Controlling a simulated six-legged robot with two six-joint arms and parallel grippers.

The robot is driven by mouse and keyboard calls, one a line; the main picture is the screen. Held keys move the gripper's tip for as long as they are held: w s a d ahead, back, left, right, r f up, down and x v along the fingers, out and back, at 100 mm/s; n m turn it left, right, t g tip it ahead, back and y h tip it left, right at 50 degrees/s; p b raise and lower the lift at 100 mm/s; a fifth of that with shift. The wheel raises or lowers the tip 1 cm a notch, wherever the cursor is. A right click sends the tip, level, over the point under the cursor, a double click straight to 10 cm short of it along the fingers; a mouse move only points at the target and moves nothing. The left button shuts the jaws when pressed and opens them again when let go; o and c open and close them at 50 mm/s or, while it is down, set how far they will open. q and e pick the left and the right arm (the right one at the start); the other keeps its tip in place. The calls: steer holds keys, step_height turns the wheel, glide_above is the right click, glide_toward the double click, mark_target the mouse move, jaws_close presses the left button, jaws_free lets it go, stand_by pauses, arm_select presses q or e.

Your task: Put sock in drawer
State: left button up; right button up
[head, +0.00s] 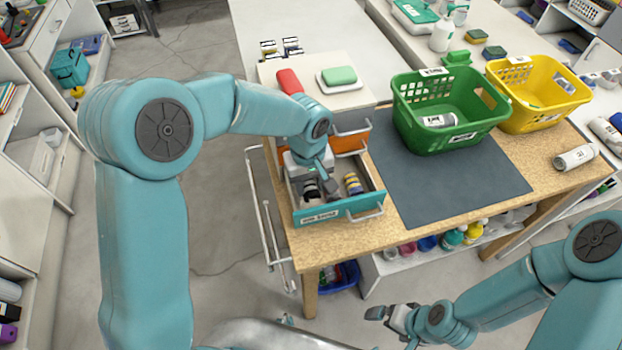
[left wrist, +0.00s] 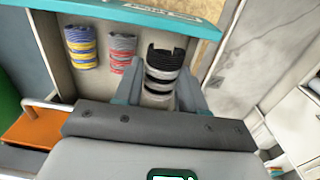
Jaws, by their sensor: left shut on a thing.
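The teal-fronted drawer (head: 345,207) stands pulled open in a small unit on the wooden bench. My left gripper (head: 314,184) points down into it. In the left wrist view my left gripper (left wrist: 160,92) is shut on a black, grey and white striped sock (left wrist: 165,70), which sits between the fingers inside the drawer walls. Whether the sock touches the drawer floor is unclear. A yellow and blue striped sock (left wrist: 82,47) and a red and grey striped sock (left wrist: 122,50) lie beside it in the drawer. My right gripper (head: 385,313) is low at the front, away from the bench, with its fingers unclear.
A green basket (head: 456,140) and a yellow basket (head: 530,120) stand on the bench right of the drawer. A dark mat (head: 440,190) lies clear in front. A green soap bar on a white dish (head: 338,84) and a red item (head: 289,82) rest on top of the drawer unit.

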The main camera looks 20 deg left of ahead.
mark_target(309, 185)
arm_select(q)
steer(key=shift+w+d+f, duration=0.15)
steer(key=shift+w+d, duration=0.05)
steer(key=shift+w, duration=0.1)
steer(key=o, duration=1)
steer(key=shift+a, duration=0.1)
steer(key=shift+c, duration=0.2)
steer(key=shift+o, duration=0.7)
steer(key=shift+s, duration=0.2)
steer(key=shift+w, duration=0.15)
step_height(309, 185, up, 16)
steer(key=shift+s+a+r, duration=0.2)
steer(key=shift+s+r, duration=0.05)
steer(key=shift+s, duration=0.1)
